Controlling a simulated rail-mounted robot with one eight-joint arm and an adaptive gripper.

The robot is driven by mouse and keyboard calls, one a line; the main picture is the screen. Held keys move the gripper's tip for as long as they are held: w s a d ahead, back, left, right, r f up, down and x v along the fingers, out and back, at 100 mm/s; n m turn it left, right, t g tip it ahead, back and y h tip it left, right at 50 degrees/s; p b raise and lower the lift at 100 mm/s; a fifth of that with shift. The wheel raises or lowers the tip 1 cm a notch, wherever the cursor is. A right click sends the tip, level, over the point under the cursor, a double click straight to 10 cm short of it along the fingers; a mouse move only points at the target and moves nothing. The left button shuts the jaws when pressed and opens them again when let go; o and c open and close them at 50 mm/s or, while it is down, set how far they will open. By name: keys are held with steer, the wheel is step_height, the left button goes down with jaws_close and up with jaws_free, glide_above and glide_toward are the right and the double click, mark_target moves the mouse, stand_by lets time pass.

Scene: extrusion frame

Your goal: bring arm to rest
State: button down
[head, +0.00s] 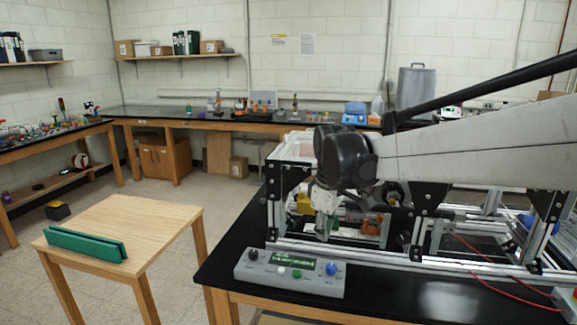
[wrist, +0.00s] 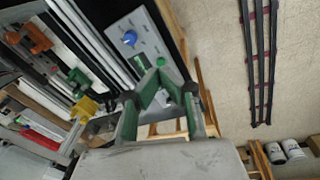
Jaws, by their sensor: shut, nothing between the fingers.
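My arm reaches in from the right in the head view and hides part of the frame.
The black bench top (head: 235,262) carries the frame and box. A wooden table (head: 150,215) with a green folder-like object (head: 87,246) stands to the left, with open floor between. Red wires (head: 500,275) lie at the right. Orange (wrist: 30,35) and yellow (wrist: 85,107) parts sit inside the frame.

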steer(key=s+d+r+m+t+b, duration=0.1)
steer(key=s+d+m, duration=0.2)
steer(key=s, duration=0.4)
steer(key=s+d+r+m+t, duration=0.1)
steer(key=s+d+m+t, duration=0.2)
steer(key=s, duration=0.4)
steer(key=s+d+f+m, duration=0.2)
steer(key=s+f, duration=0.1)
steer(key=s, duration=0.3)
steer(key=s+d+f+m+t+b, duration=0.1)
steer(key=s+d+f+m, duration=0.2)
steer(key=s, duration=0.3)
steer(key=shift+s+f+m, duration=0.2)
steer(key=shift+m, duration=0.1)
steer(key=shift+d, duration=0.1)
stand_by(5.0)
